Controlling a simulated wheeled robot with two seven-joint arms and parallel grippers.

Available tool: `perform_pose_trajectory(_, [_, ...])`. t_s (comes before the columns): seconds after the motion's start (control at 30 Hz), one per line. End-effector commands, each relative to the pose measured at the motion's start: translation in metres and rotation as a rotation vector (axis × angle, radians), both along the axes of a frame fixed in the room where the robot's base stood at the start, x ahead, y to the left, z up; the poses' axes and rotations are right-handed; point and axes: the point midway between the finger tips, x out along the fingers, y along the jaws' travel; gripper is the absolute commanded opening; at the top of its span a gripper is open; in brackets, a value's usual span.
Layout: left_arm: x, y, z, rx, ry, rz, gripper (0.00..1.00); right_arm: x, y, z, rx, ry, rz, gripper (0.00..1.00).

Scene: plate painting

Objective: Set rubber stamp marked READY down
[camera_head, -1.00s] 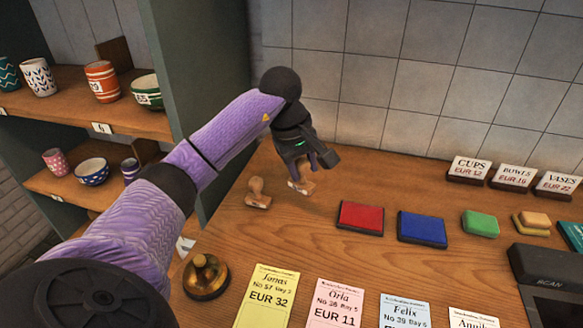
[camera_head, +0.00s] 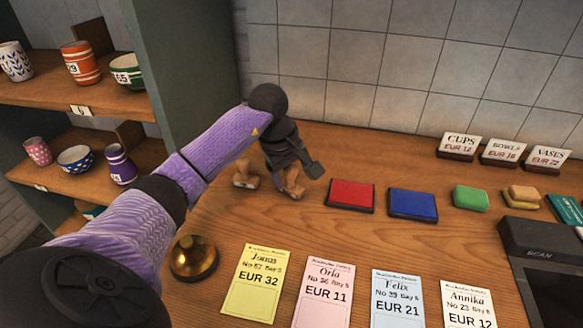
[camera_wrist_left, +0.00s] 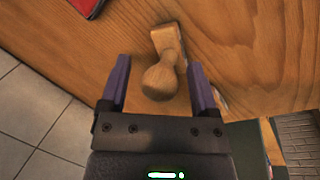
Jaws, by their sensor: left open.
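A wooden rubber stamp (camera_head: 293,187) is on the wooden counter (camera_head: 255,222), left of the red ink pad; no marking on it is legible. In the left wrist view, the stamp's rounded handle (camera_wrist_left: 161,80) points toward me between the two purple fingers. My left gripper (camera_head: 279,174) is open around it, with visible gaps on both sides of the handle. A second wooden stamp (camera_head: 244,174) sits just left of it, partly hidden by the gripper. My right gripper is not in view.
Red (camera_head: 350,194) and blue (camera_head: 412,204) ink pads lie to the right. A brass bell (camera_head: 194,258) and several price cards, including a yellow one (camera_head: 252,284), lie in front. A green divider (camera_head: 188,95) and shelves stand left.

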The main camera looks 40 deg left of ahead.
Motion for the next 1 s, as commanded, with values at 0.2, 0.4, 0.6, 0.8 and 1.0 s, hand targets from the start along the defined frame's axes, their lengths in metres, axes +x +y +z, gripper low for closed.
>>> perform_pose_trajectory(0.2, [-0.001, 0.001, 0.009, 0.0, -0.002, 0.0, 0.78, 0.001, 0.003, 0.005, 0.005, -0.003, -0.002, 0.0])
perform_pose_trajectory(0.4, [-0.013, 0.006, 0.063, 0.004, -0.005, 0.001, 0.78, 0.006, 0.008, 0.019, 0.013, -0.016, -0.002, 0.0])
perform_pose_trajectory(0.6, [-0.024, 0.01, 0.108, 0.002, -0.004, 0.0, 0.78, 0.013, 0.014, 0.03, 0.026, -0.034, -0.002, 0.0])
perform_pose_trajectory(0.8, [-0.028, 0.011, 0.12, -0.001, -0.001, 0.001, 0.78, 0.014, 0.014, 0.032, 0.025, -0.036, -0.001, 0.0])
perform_pose_trajectory(1.0, [-0.028, 0.011, 0.119, 0.0, 0.0, 0.0, 0.78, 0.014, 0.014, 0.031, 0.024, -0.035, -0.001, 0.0])
